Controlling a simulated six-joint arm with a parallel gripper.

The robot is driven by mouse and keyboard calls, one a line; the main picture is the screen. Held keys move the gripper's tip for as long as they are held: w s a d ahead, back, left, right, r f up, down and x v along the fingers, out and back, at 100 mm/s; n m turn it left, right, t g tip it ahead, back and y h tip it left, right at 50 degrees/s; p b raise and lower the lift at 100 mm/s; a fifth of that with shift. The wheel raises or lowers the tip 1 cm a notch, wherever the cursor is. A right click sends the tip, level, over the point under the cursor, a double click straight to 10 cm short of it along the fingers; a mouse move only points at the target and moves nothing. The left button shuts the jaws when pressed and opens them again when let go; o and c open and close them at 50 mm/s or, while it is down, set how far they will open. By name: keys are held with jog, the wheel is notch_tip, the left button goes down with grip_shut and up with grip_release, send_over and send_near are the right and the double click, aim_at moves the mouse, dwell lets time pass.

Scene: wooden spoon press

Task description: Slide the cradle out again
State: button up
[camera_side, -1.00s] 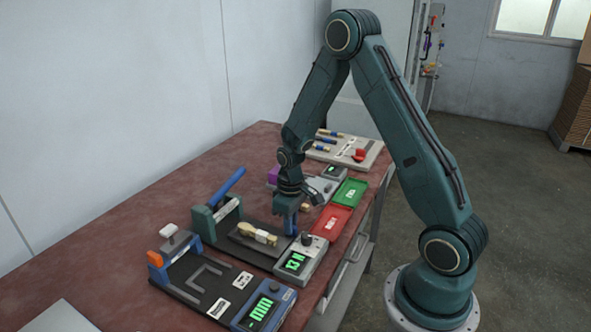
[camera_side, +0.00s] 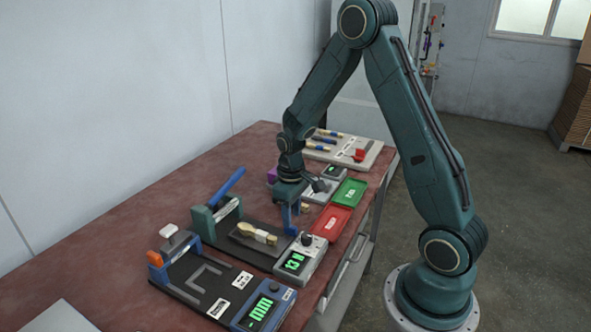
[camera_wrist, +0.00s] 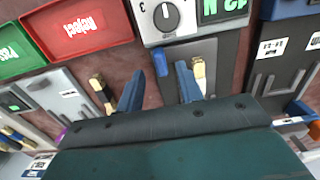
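The press (camera_side: 203,222) is a teal frame with a raised blue lever (camera_side: 229,186), on a dark base. A wooden spoon (camera_side: 255,233) with a pale band lies in front of the frame, on the cradle (camera_side: 233,236). A blue tab (camera_side: 291,230), apparently the cradle's handle, stands at the cradle's front end. My gripper (camera_side: 288,213) is just above this tab. In the wrist view its two blue fingers are apart (camera_wrist: 160,75), with the blue tab (camera_wrist: 160,64) visible beyond the gap. A spoon end (camera_wrist: 198,70) shows beside the right finger. The cradle is largely hidden there.
A grey control box with a knob and green display (camera_side: 297,259) sits at the base's front. A red tray (camera_side: 331,222) and a green tray (camera_side: 349,192) lie to the right. Another station with a blue display box (camera_side: 264,307) is nearer the camera.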

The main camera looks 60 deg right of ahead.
notch_tip(320, 180, up, 10)
dwell(0.5)
jog(key=shift+s+r, duration=0.1)
jog(key=shift+r, duration=0.1)
jog(key=s+a+r+t, duration=0.2)
jog(key=s+a+r, duration=0.4)
jog(key=s, duration=0.3)
jog(key=s+a+r+t, duration=0.3)
jog(key=s+a+r, duration=0.3)
jog(key=s, duration=0.3)
jog(key=shift+a+r+t, duration=0.3)
jog(key=shift+r, duration=0.6)
